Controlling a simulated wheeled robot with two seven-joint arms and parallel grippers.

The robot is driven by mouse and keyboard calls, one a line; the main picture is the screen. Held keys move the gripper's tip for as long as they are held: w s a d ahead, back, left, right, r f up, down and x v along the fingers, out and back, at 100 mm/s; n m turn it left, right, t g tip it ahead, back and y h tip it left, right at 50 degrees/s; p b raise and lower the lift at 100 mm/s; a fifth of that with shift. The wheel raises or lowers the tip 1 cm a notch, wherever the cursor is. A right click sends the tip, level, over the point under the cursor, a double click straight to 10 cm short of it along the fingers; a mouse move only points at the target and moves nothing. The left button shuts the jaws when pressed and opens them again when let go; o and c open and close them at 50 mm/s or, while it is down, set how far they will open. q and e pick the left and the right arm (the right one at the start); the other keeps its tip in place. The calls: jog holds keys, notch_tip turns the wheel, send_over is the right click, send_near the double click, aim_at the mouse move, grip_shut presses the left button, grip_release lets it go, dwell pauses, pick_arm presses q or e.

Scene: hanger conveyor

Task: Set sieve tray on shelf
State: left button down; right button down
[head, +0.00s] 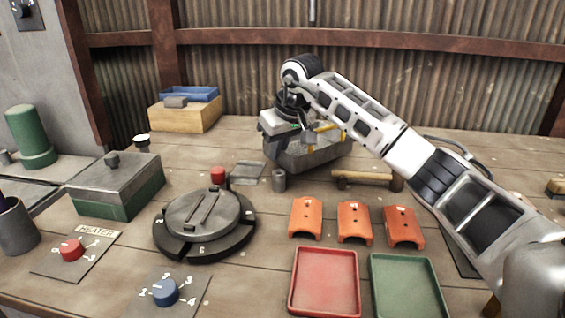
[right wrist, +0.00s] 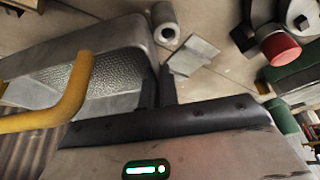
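The sieve tray (head: 308,157) is a grey metal tray with yellow handles, at the back middle of the table. In the right wrist view its perforated floor (right wrist: 100,76) and one yellow handle (right wrist: 72,100) show at left. My right gripper (head: 292,128) is over the tray's left side. In the right wrist view its two dark fingers (right wrist: 157,88) are close together, one on each side of the tray wall, and look shut on it. I cannot tell whether the tray touches the table. No shelf is clearly recognisable. My left gripper is not in view.
A wooden box (head: 185,116) with a blue tray (head: 190,94) stands back left. A grey cylinder (head: 279,180) and flat plate (head: 247,172) lie near the sieve tray. In front are a round dial fixture (head: 205,222), several orange covers (head: 354,222), a red tray (head: 325,313) and a green tray (head: 376,262).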

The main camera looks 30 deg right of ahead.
aim_at(282, 163)
jog(key=shift+w+d+f, duration=0.1)
jog(key=shift+d+f, duration=0.1)
jog(key=shift+w+d+f, duration=0.1)
jog(key=shift+d+f, duration=0.05)
jog(key=shift+f, duration=0.8)
jog(key=shift+d+f, duration=0.15)
jog(key=shift+f, duration=0.75)
jog(key=shift+f, duration=0.15)
jog(key=c, duration=1.7)
grip_release()
